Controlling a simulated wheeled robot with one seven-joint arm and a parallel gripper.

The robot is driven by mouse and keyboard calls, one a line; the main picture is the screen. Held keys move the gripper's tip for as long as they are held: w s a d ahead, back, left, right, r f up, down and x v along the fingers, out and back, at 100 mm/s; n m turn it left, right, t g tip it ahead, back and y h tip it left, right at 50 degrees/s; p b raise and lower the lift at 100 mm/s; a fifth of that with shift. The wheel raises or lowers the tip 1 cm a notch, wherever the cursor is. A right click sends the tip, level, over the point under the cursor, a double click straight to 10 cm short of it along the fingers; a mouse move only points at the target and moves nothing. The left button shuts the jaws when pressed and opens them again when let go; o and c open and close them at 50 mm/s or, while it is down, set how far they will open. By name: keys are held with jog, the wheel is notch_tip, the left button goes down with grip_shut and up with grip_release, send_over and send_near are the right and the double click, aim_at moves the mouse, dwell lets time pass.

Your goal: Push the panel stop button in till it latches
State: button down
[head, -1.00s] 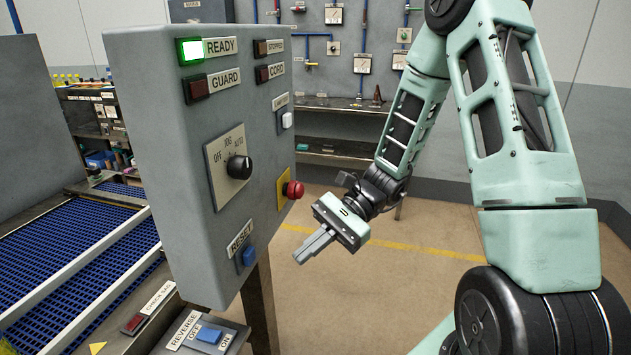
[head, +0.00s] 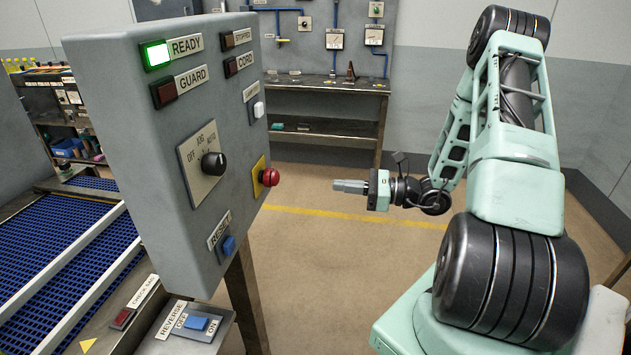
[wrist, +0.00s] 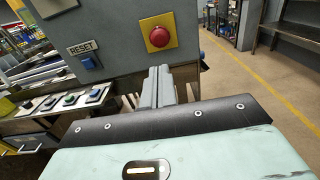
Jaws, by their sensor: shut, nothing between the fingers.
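The panel stop button (head: 269,177) is a red mushroom button on a yellow plate (head: 259,172), at the right side of the grey control panel (head: 140,130). In the wrist view the red button (wrist: 160,37) is above the fingertips, near the top middle. My gripper (head: 337,186) is shut and empty. In the head view it is to the right of the button, apart from it, with its fingers pointing left toward the panel. In the wrist view the shut fingers (wrist: 158,70) point at the panel just below the button.
The panel also carries a black selector knob (head: 213,164), a blue RESET button (head: 228,244), a white button (head: 258,109) and a lit green READY lamp (head: 157,55). A blue conveyor (head: 60,250) lies at left. Open floor (head: 320,260) lies between panel and arm.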

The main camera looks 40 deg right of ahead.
aim_at(278, 178)
jog(key=p+x, duration=0.5)
jog(key=x, duration=0.7)
jog(key=shift+a+r, duration=0.1)
jog(key=shift+r, duration=0.05)
jog(key=shift+w+a+p, duration=0.3)
jog(key=shift+w+a, duration=0.1)
jog(key=shift+w, duration=0.1)
jog(key=shift+w+a+f+b, duration=0.25)
jog(key=shift+w+a+b, duration=0.05)
jog(key=shift+w+a, duration=0.1)
jog(key=shift+w+a+r, duration=0.2)
jog(key=shift+w+r, duration=0.05)
jog(key=shift+w, duration=0.1)
jog(key=shift+d, duration=0.1)
